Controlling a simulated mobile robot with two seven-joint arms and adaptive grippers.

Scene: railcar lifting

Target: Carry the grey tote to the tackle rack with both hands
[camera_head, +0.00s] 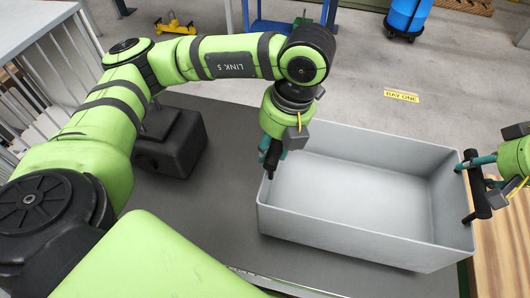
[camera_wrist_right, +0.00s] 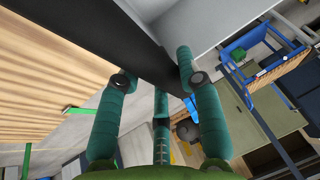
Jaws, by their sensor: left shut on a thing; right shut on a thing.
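The grey tote (camera_head: 350,239) is an empty, open box with dark handles at its ends. In the head view it is over the dark grey top. I cannot tell whether it rests there or is lifted. My left gripper (camera_head: 272,158) points down at the tote's left end, shut on the handle there, which it mostly hides. My right gripper (camera_head: 471,174) is at the right end, shut on the black bar handle (camera_head: 478,192). In the right wrist view, the teal fingers of this gripper (camera_wrist_right: 153,80) are around the black bar (camera_wrist_right: 125,38), with the tote's grey wall behind.
A dark top (camera_head: 225,215) lies under and left of the tote, with a black block (camera_head: 172,143) on it. Beyond is open grey floor with a yellow "BAY ONE" label (camera_head: 401,95). A blue drum (camera_head: 408,15) and a blue frame (camera_head: 270,25) stand at the back.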

